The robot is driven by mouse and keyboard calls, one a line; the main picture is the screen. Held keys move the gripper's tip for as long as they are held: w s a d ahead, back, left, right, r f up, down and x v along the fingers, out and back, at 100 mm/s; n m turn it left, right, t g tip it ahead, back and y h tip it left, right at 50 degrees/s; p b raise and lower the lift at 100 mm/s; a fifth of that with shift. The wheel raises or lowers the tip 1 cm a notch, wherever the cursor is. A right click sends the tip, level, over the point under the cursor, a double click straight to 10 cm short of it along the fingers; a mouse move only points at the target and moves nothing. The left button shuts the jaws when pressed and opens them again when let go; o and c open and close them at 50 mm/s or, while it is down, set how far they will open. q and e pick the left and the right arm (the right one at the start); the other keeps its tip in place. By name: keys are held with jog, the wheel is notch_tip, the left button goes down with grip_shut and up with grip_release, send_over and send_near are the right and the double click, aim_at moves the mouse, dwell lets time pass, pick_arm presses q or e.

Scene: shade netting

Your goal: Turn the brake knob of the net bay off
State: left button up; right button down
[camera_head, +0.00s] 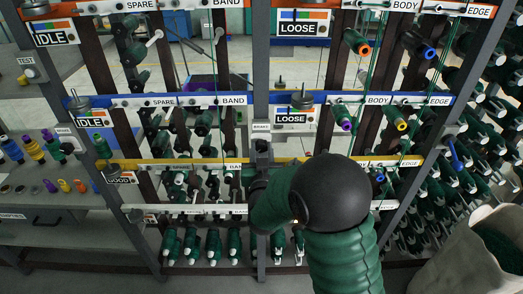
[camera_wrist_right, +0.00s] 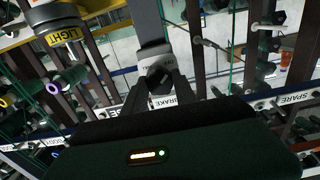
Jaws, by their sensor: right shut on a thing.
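My left gripper is in neither view.
The rack carries rows of green spools (camera_head: 192,245) and several rails with labels such as LOOSE (camera_head: 297,118) and IDLE (camera_head: 92,122). A grey bench (camera_head: 60,205) with coloured spools is at left. A pale sack (camera_head: 465,255) stands at lower right.

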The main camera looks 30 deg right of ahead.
jog(key=shift+s+a+f, duration=0.1)
jog(key=shift+f, duration=0.3)
jog(key=c, duration=1.3)
grip_release()
jog(key=shift+c, duration=0.2)
jog(key=o, duration=0.3)
jog(key=shift+r, duration=0.2)
jog(key=shift+o, duration=0.2)
